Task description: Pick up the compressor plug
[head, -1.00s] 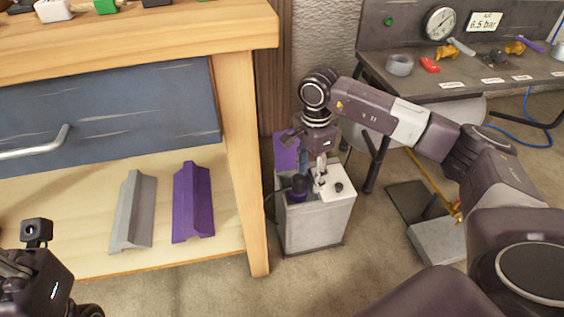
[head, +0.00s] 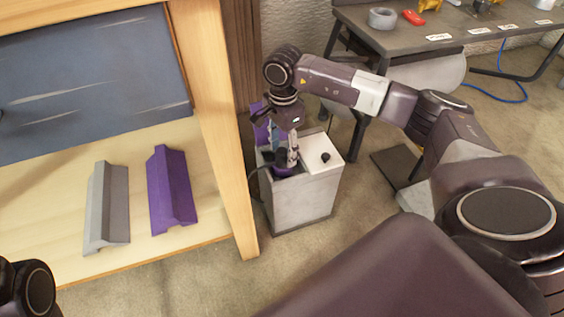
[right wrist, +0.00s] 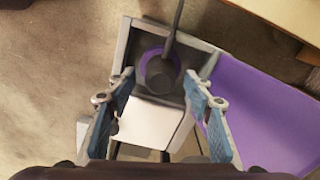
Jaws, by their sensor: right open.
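The compressor plug (right wrist: 160,72) is a dark round plug with a cable rising from it. It sits in a purple ring (right wrist: 147,57) inside the open part of a grey box (right wrist: 211,66). In the head view the box (head: 300,205) stands on the floor, and the plug (head: 284,157) is partly hidden by my right gripper (head: 282,155). In the right wrist view my right gripper (right wrist: 158,82) is open, its fingertips apart on either side of the plug. I cannot tell whether they touch it. My left gripper does not show.
A wooden shelf post (head: 215,130) stands close left of the box. A grey bent lath (head: 107,205) and a purple one (head: 170,190) lie on the shelf. A purple panel (right wrist: 255,115) is beside the box. A dark table (head: 400,42) stands behind.

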